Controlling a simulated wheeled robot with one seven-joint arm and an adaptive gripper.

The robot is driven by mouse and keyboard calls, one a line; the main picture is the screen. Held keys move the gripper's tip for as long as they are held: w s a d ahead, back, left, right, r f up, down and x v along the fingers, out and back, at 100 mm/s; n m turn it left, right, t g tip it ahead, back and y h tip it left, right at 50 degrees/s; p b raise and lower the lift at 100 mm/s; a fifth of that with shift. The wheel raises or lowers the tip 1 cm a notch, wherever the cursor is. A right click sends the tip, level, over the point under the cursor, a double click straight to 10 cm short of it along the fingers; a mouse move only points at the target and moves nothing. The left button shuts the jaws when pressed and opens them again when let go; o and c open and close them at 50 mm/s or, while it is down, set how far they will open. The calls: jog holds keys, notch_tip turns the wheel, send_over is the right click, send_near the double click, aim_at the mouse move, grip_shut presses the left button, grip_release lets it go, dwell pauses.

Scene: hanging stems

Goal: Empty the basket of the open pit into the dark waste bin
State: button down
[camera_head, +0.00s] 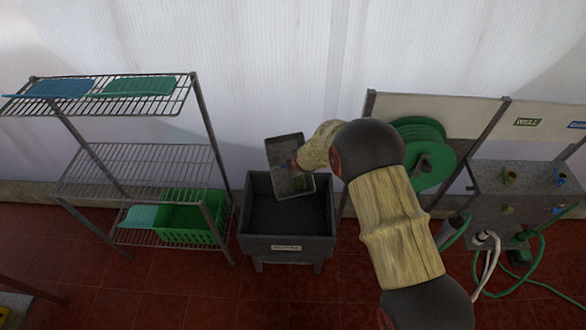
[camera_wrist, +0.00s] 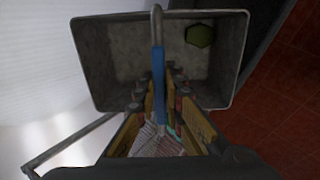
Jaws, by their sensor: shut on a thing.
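The basket (camera_head: 288,178) is a small grey open box, held tilted above the back of the dark waste bin (camera_head: 288,246). In the wrist view the basket (camera_wrist: 115,62) fills the upper middle, with a blue-sleeved handle (camera_wrist: 158,85). A green lump (camera_wrist: 199,35) lies inside near a corner; it also shows in the head view (camera_head: 299,184). My gripper (camera_wrist: 163,115) is shut on the basket's handle. In the head view my wrist partly hides the basket's right side. The bin stands upright on the floor with a white label; its visible inside looks dark.
A wire shelf (camera_head: 128,158) stands left of the bin, with blue and green trays on top and a green crate (camera_head: 190,218) low down. A green hose reel (camera_head: 424,158) and a grey valve unit (camera_head: 510,195) stand to the right. Hoses lie on the red tiles.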

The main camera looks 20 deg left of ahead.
jog(key=b, duration=0.2)
jog(key=shift+s+d+f+b, duration=0.1)
jog(key=shift+s+f+b, duration=0.1)
jog(key=shift+b, duration=0.1)
